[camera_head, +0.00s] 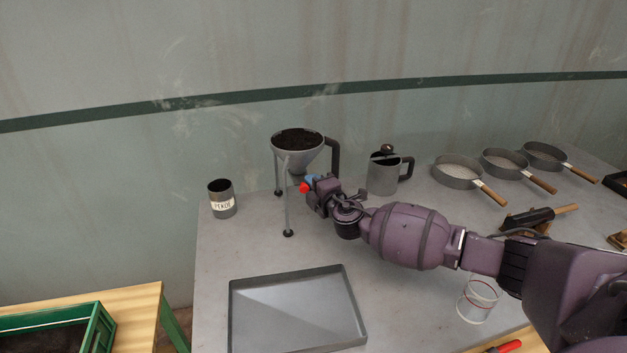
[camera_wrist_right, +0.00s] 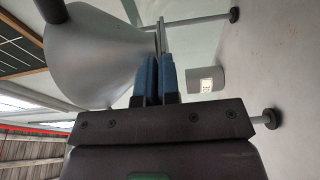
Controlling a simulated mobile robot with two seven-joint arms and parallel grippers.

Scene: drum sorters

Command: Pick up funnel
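The funnel (camera_head: 299,152) is a grey metal cone filled with dark material, with a dark handle at its right, standing on thin legs at the back of the table. My right gripper (camera_head: 307,185) is at the funnel's lower part, beside the front leg. In the right wrist view the funnel (camera_wrist_right: 95,55) fills the upper left. The blue fingers of my right gripper (camera_wrist_right: 157,60) are close together there, their tips by a thin metal strip. Whether they hold it is unclear. The funnel's lower end is partly hidden by the fingers. My left gripper is out of view.
A labelled can (camera_head: 222,200) stands left of the funnel, and a grey jug (camera_head: 384,176) stands right of it. Several wood-handled pans (camera_head: 457,182) sit farther right. An empty metal tray (camera_head: 236,318) lies in front. A clear beaker (camera_head: 477,303) is below my right arm.

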